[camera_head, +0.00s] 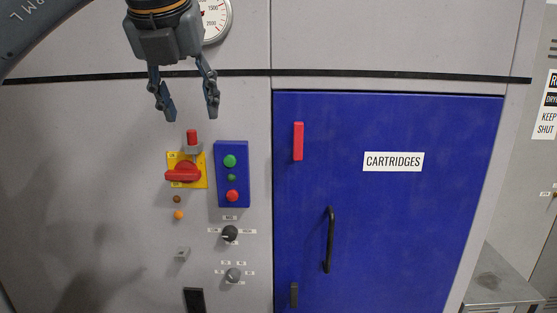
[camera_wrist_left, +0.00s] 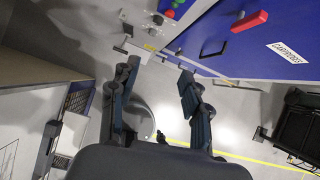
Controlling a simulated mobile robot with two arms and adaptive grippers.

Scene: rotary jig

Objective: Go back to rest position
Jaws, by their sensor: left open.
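My left gripper (camera_head: 190,108) hangs open and empty at the top left of the head view, in front of the grey cabinet panel. Its two dark fingers are apart and point down, just above the red rotary switch (camera_head: 185,174) on its yellow plate. In the left wrist view the open fingers of the left gripper (camera_wrist_left: 158,92) show with nothing between them. The blue door (camera_head: 390,210) marked CARTRIDGES lies to the right of the gripper and looks closed. It also shows in the left wrist view (camera_wrist_left: 240,60). My right gripper is not in view.
A blue button box (camera_head: 232,174) with green and red buttons sits beside the switch. A black handle (camera_head: 329,240) and a red block (camera_head: 298,141) stand out from the door. A round gauge (camera_head: 214,18) is behind the gripper. A metal bench (camera_head: 497,278) is at the lower right.

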